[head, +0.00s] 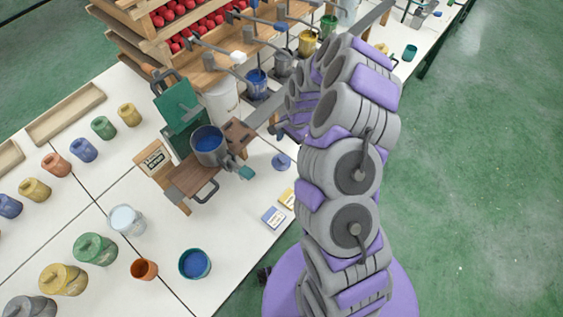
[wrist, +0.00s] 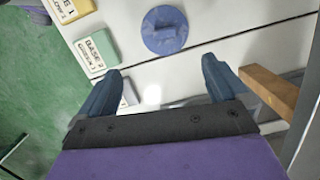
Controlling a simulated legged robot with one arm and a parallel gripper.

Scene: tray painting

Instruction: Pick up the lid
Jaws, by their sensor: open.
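The lid, a round blue disc with a raised knob, lies flat on the white table; it shows in the wrist view at top centre (wrist: 164,30) and in the head view (head: 281,161). My gripper (wrist: 160,86) is open, its two dark blue fingers spread wide with nothing between them. In the wrist view the lid lies beyond the fingertips, apart from them. In the head view my arm covers much of the right side and the gripper's tips (head: 279,131) show only partly, just above the lid.
Small labelled blocks, one green (wrist: 96,52) and one yellow (wrist: 70,8), sit left of the lid in the wrist view. A wooden bar (wrist: 268,92) is at right. In the head view a blue paint pot (head: 208,146) stands on a wooden stand left of the lid.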

